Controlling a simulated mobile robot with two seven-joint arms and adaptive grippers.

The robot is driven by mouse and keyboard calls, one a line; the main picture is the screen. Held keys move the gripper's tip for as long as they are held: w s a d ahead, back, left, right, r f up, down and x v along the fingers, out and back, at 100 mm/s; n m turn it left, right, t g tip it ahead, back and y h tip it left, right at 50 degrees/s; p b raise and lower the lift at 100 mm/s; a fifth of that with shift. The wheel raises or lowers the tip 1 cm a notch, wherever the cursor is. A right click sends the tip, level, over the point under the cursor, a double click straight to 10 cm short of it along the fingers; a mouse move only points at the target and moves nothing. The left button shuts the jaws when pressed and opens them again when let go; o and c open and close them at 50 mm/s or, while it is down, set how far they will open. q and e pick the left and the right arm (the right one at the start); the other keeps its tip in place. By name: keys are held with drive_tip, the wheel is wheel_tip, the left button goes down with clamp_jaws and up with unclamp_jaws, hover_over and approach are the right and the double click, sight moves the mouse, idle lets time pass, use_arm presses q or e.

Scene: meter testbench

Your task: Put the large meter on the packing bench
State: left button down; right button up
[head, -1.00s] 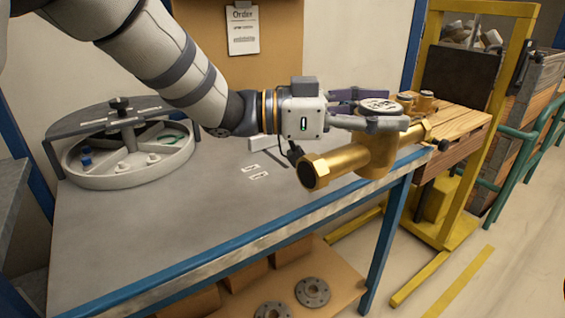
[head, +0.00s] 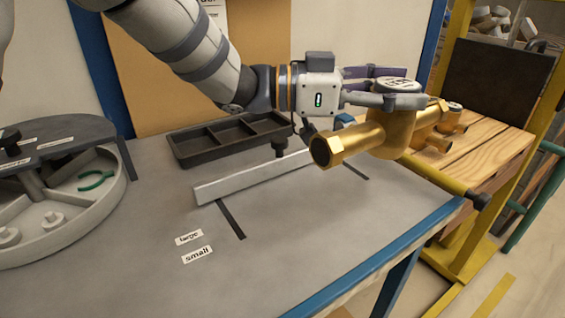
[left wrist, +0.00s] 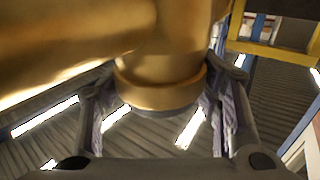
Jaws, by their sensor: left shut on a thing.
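The large brass meter (head: 388,135) is in my left gripper (head: 408,87), whose two fingers close around its round top. It also fills the upper part of the left wrist view (left wrist: 165,75), between both fingers. The meter hangs in the air near the right end of the grey bench (head: 290,235), with one hex pipe end facing the camera. The bench has a blue front edge and labels reading "large" (head: 189,238) and "small" (head: 198,255). My right gripper is not in view.
A light bar (head: 250,178) and a dark divided tray (head: 230,140) lie toward the back of the bench. A round grey carousel (head: 60,205) stands at left. Other brass meters (head: 450,118) sit on wooden slats (head: 490,150) at right. The front middle of the bench is clear.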

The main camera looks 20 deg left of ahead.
sight(372, 111)
use_arm(q)
drive_tip(key=shift+s+a+r, duration=0.2)
drive_tip(key=shift+s+a, duration=0.05)
drive_tip(key=shift+s, duration=0.05)
drive_tip(key=s+a+f, duration=0.1)
drive_tip(key=a, duration=0.1)
drive_tip(key=s+a+f, duration=0.1)
drive_tip(key=a, duration=0.1)
drive_tip(key=s+a+f, duration=0.1)
drive_tip(key=a, duration=0.1)
drive_tip(key=shift+a+p, duration=0.25)
drive_tip(key=shift+p, duration=0.15)
drive_tip(key=s+a+f, duration=0.2)
drive_tip(key=a+f, duration=0.3)
drive_tip(key=f, duration=0.5)
drive_tip(key=shift+s+a+b, duration=0.3)
drive_tip(key=shift+a+b, duration=0.05)
drive_tip(key=shift+b, duration=0.05)
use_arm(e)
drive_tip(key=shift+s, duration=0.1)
use_arm(q)
drive_tip(key=shift+f, duration=0.1)
drive_tip(key=c, duration=0.5)
unclamp_jaws()
drive_tip(key=shift+f, duration=0.1)
